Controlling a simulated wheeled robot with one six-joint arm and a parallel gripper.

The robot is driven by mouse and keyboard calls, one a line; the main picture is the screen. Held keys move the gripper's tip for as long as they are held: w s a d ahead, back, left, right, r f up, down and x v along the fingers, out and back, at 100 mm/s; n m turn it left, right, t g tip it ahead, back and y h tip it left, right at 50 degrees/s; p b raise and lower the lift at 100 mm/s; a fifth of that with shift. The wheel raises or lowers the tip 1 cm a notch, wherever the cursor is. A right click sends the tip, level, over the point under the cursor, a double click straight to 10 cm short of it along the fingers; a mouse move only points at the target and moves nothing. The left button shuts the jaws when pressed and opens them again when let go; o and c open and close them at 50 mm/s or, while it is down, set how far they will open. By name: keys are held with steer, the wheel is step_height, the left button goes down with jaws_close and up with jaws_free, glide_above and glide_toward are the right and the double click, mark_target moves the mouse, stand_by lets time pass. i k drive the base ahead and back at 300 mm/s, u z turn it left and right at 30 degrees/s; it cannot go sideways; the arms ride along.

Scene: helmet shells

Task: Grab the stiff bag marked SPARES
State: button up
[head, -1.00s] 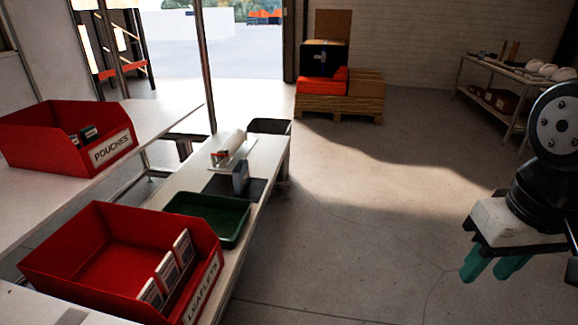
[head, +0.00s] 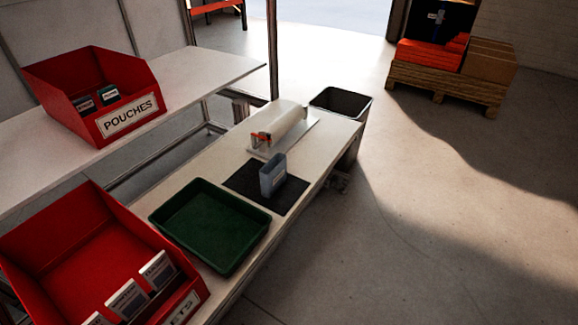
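A small blue-grey upright item (head: 272,177), perhaps a stiff bag, stands on a dark mat (head: 292,194) on the bench. It has a pale label too small to read. A red bin marked POUCHES (head: 128,122) stands on the raised shelf at the left, with a few small dark packets (head: 109,95) inside. I cannot read the word SPARES on anything. My gripper is out of view.
A green tray (head: 160,217) lies in front of the mat. A red bin (head: 125,222) of white-labelled leaflets is at the lower left. A roll on a stand (head: 283,129) and a grey bin (head: 359,105) are behind. Floor at the right is clear; a pallet (head: 440,86) stands far back.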

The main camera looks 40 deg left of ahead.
mark_target(273, 175)
steer(key=u, duration=0.35)
steer(key=i, duration=0.85)
steer(key=u, duration=1.15)
steer(key=i, duration=0.6)
steer(key=u, duration=0.45)
